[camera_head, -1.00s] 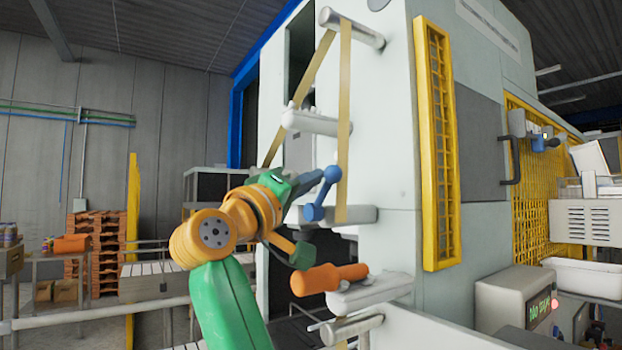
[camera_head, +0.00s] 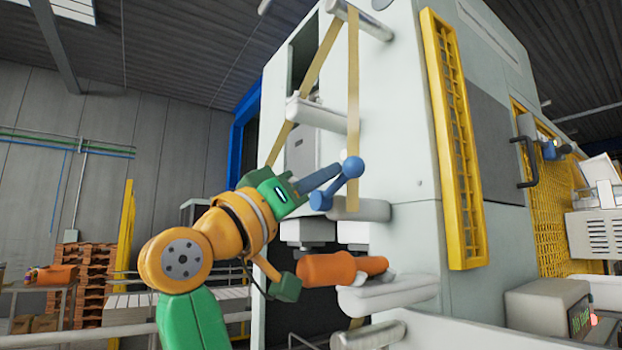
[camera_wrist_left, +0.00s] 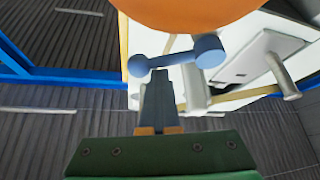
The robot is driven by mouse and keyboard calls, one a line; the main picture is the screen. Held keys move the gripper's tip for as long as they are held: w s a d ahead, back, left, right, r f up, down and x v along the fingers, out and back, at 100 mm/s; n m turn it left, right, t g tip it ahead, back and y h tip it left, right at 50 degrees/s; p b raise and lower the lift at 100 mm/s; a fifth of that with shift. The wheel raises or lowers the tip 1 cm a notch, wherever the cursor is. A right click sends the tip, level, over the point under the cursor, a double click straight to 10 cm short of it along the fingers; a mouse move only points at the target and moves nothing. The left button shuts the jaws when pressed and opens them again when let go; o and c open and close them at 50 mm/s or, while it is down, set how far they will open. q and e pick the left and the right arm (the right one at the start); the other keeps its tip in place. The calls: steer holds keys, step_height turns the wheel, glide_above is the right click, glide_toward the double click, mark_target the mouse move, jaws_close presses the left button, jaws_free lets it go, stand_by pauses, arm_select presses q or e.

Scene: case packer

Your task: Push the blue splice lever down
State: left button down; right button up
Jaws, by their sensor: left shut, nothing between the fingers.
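The blue splice lever (camera_head: 338,183) is on the side of the pale machine. It has a round knob at its upper right end and a thicker hub at its lower left, and it leans to the right. My left gripper (camera_head: 330,174) is shut and empty, with its blue-grey fingertips right beside the knob. In the left wrist view, the lever (camera_wrist_left: 175,59) lies across the picture just beyond the shut fingers (camera_wrist_left: 159,78). I cannot tell whether they touch it. My right gripper is out of view.
A tan tape (camera_head: 353,110) runs down close behind the lever, over white rollers (camera_head: 318,114). An orange cylinder (camera_head: 340,269) and another white roller (camera_head: 388,294) sit below. A yellow guard (camera_head: 453,150) stands to the right. Open space lies left of the machine.

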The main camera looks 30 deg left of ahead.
arm_select(q)
steer(key=shift+w+d+f+m+h+b, duration=0.1)
steer(key=shift+d+f+m+h+b, duration=0.3)
steer(key=shift+m, duration=0.25)
steer(key=shift+d+f+m+h+b, duration=0.3)
steer(key=shift+f+m+h, duration=0.1)
steer(key=shift+m, duration=0.25)
steer(key=shift+a, duration=0.1)
steer(key=shift+a, duration=0.1)
